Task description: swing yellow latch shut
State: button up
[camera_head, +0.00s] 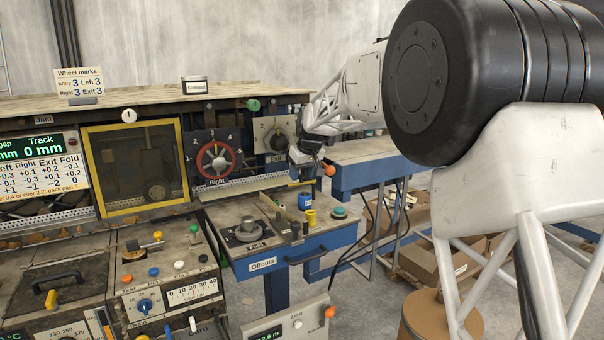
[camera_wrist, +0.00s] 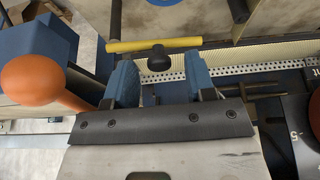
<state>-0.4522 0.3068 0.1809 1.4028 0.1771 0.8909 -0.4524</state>
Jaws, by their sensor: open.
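A yellow bar (camera_wrist: 153,44), which looks like the latch, lies across the upper part of the wrist view with a black knob (camera_wrist: 159,60) on its near side. My gripper (camera_wrist: 160,84) has its two blue fingers apart, one on each side below the knob, with nothing held between them. I cannot tell whether either finger touches the bar. In the head view my gripper (camera_head: 306,155) is at the right end of the machine, beside the Exit dial (camera_head: 277,141). The yellow bar is not clearly seen in the head view.
An orange ball knob (camera_wrist: 31,80) is close to the left of my gripper. A perforated strip (camera_wrist: 268,68) runs behind the fingers. In the head view a blue can (camera_head: 305,201) and a yellow cylinder (camera_head: 310,218) stand on the Offcuts shelf below. A blue-framed table (camera_head: 372,173) is at right.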

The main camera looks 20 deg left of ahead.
jog(key=shift+c, duration=0.3)
grip_shut()
jog(key=shift+d+n, duration=0.1)
jog(key=shift+n, duration=0.2)
jog(key=shift+s+d+n+g+y, duration=0.25)
jog(key=shift+d+n+g, duration=0.25)
jog(key=shift+n, duration=0.85)
jog(key=shift+s+d+n+g+y, duration=0.15)
jog(key=shift+d+n+g, duration=0.35)
jog(key=shift+n, duration=0.9)
jog(key=shift+s+d+n+g+y, duration=0.15)
jog(key=shift+d+n+g+y, duration=0.25)
jog(key=shift+n, duration=0.95)
jog(key=shift+o, duration=0.3)
grip_release()
jog(key=shift+d, duration=0.1)
